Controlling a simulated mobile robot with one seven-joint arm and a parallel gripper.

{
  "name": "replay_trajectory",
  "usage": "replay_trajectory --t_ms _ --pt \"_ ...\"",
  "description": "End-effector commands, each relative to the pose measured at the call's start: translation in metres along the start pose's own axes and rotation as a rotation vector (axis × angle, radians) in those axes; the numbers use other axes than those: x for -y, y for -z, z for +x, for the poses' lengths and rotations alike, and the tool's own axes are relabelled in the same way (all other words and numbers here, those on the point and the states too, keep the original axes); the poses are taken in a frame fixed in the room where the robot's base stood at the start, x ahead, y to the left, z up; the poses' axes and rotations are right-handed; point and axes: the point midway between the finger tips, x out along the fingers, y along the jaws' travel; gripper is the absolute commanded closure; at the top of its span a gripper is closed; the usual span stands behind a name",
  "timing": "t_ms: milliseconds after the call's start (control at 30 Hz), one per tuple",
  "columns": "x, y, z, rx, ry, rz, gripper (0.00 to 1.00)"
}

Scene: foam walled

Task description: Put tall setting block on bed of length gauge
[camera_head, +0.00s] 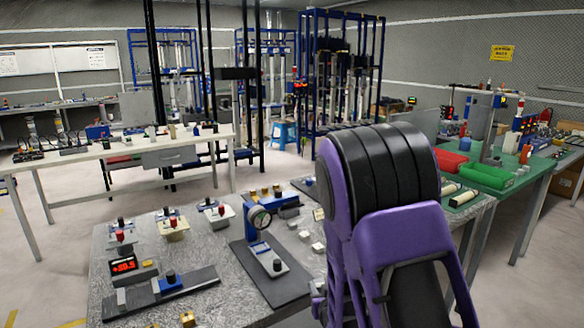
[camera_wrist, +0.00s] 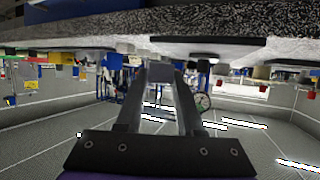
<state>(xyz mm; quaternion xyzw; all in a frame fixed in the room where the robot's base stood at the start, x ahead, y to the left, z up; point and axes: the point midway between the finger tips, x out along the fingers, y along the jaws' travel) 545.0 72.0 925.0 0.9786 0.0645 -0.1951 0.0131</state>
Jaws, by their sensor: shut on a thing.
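In the head view, a low bench device with a red-lit display (camera_head: 123,265) and a long dark bed (camera_head: 190,284), which looks like the length gauge, lies at the table's front left. A blue block and a small grey block stand on its bed. My gripper (camera_wrist: 160,76) is shut on a grey block (camera_wrist: 160,72), seen between the fingertips in the wrist view. It looks like the tall setting block, but its full height is hard to see. In the head view my purple arm hides most of the gripper and what it holds.
A dial gauge (camera_head: 259,217) on a blue stand with a dark base plate rises mid-table, between my arm and the display device. Small pale blocks (camera_head: 305,235) lie beside it. Several knobbed fixtures (camera_head: 172,226) stand at the back left. Bare granite tabletop (camera_head: 215,262) shows between the devices.

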Motion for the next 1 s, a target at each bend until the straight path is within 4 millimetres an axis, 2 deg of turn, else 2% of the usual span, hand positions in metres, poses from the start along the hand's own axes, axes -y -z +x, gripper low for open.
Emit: replay_trajectory --t_ms 33,100,200,367,500,567,667,833,1000 --pt "-0.021 -0.006 -0.004 0.002 -0.035 0.015 1.0" --pt "-0.041 -0.013 -0.008 0.001 -0.071 0.03 1.0" --pt "-0.059 -0.019 -0.013 -0.001 -0.103 0.044 1.0" --pt "-0.07 -0.022 -0.017 -0.001 -0.122 0.052 1.0" --pt "-0.061 -0.019 -0.014 -0.004 -0.107 0.046 1.0" --pt "-0.049 -0.015 -0.011 -0.005 -0.085 0.036 1.0" --pt "-0.015 -0.004 -0.003 -0.006 -0.025 0.011 1.0" --pt "0.071 0.021 0.005 -0.008 0.118 -0.048 1.0" --pt "0.156 0.041 -0.001 -0.007 0.251 -0.102 1.0"
